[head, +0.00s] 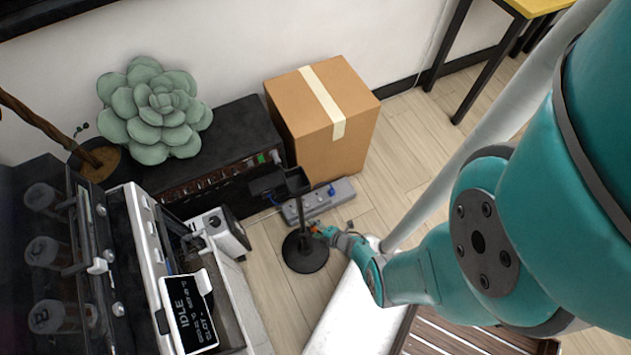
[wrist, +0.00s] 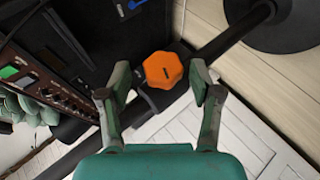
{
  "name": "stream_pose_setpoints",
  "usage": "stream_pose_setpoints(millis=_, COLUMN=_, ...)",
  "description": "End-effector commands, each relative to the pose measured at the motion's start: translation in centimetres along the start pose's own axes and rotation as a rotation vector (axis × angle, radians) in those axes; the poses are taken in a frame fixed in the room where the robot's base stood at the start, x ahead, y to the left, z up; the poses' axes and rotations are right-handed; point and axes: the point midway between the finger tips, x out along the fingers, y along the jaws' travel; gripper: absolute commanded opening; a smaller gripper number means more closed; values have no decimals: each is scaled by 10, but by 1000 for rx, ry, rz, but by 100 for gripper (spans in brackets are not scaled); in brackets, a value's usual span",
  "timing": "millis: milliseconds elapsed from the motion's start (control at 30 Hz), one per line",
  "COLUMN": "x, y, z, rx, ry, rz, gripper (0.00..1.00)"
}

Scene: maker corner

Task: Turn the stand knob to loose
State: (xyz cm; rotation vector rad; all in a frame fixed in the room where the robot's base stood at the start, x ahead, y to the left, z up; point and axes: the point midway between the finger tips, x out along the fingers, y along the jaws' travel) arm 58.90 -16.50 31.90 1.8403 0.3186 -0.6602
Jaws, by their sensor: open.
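The stand (head: 302,218) is a thin dark pole on a round black base, with a black holder on top, in the head view. Its orange lobed knob (wrist: 163,70) is plain in the wrist view, with a short dark mark on its face. My gripper (wrist: 160,88) is open, one finger on each side of the knob. The right finger looks close to the knob; I cannot tell whether either finger touches it. In the head view my gripper (head: 325,232) is small beside the lower pole, and the knob is hard to make out there.
A cardboard box (head: 322,115) and a black equipment case (head: 232,150) stand behind the stand. A grey power strip (head: 320,201) with a blue plug lies on the floor beside it. A machine with an "IDLE" screen (head: 189,312) is at left. Wooden floor is clear to the right of the box.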

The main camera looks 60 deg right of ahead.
Motion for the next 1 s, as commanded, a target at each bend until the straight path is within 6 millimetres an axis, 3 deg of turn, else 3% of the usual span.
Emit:
stream_pose_setpoints(millis=267, x=-11, y=12, z=-5, rx=-2, ry=-1, rz=0, gripper=64)
stream_pose_setpoints(millis=1000, x=-52, y=68, z=-22, rx=-3, ry=-2, rz=0, gripper=64)
